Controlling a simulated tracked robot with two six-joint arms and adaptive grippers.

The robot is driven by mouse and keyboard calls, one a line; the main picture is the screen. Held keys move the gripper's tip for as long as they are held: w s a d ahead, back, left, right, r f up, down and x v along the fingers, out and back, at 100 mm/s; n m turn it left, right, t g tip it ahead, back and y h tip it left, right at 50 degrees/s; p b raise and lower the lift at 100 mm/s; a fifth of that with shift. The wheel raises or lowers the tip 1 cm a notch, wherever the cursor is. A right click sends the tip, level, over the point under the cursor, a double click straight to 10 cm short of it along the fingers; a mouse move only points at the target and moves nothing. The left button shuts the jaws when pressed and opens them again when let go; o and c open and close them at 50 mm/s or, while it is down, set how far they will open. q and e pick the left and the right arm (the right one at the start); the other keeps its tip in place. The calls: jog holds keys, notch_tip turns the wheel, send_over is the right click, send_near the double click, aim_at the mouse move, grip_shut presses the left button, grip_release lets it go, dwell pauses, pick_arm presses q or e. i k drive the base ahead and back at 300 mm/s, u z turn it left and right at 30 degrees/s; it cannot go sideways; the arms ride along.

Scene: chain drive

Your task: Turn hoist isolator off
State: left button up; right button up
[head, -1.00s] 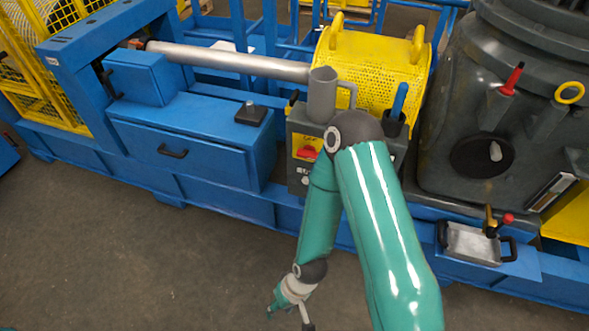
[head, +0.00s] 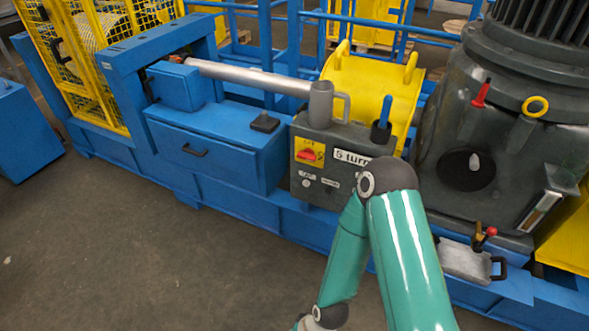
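A red rotary switch handle (head: 307,156) sits on a yellow plate on the front of a grey control box (head: 330,182). It looks like the isolator; the handle lies roughly crosswise, and its label is too small to read. My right arm comes in from the bottom right, its elbow in front of the box's lower right part. The forearm runs down and left, away from the switch, and the gripper is cut off below the picture edge. My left gripper is not in view.
A grey mug (head: 321,104) and a blue-handled tool in a dark holder (head: 381,137) stand on the box. A blue drawer cabinet (head: 205,150) stands left. The floor in front is clear.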

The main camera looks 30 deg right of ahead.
aim_at(308, 155)
jog(key=z, duration=0.2)
jog(key=i, duration=0.9)
jog(key=u, duration=0.1)
